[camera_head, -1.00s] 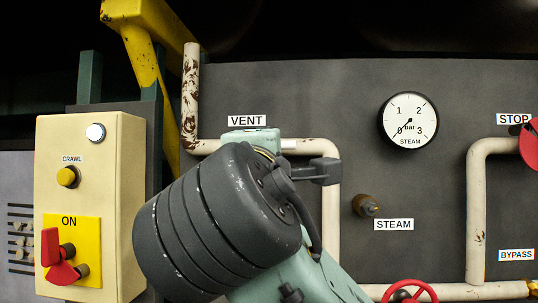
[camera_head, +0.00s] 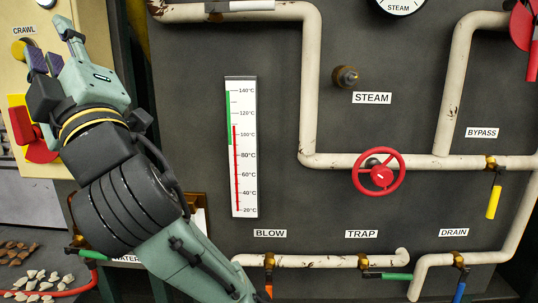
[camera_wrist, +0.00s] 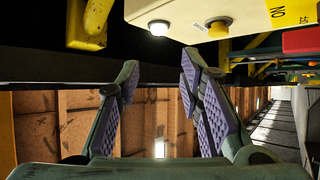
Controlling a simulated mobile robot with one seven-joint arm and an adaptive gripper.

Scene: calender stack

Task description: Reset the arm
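My arm comes up from the bottom of the head view, and my gripper (camera_head: 45,62) is at the upper left, in front of the cream control box (camera_head: 88,75). In the wrist view my gripper (camera_wrist: 160,65) shows its two purple-padded fingers standing apart with nothing between them. In that view the box (camera_wrist: 180,12) is above the fingertips, with a white lamp (camera_wrist: 159,27) and a yellow button (camera_wrist: 217,29). In the head view a red switch handle (camera_head: 38,150) shows just below my gripper. I cannot tell whether my gripper touches the box.
A grey panel right of my arm carries a thermometer (camera_head: 242,150), cream pipes (camera_head: 312,90), a red handwheel (camera_head: 379,171) and a brass steam fitting (camera_head: 345,77). Yellow (camera_head: 494,201), green (camera_head: 397,276) and blue (camera_head: 459,290) valve handles are lower right. Pale pieces (camera_head: 38,282) lie lower left.

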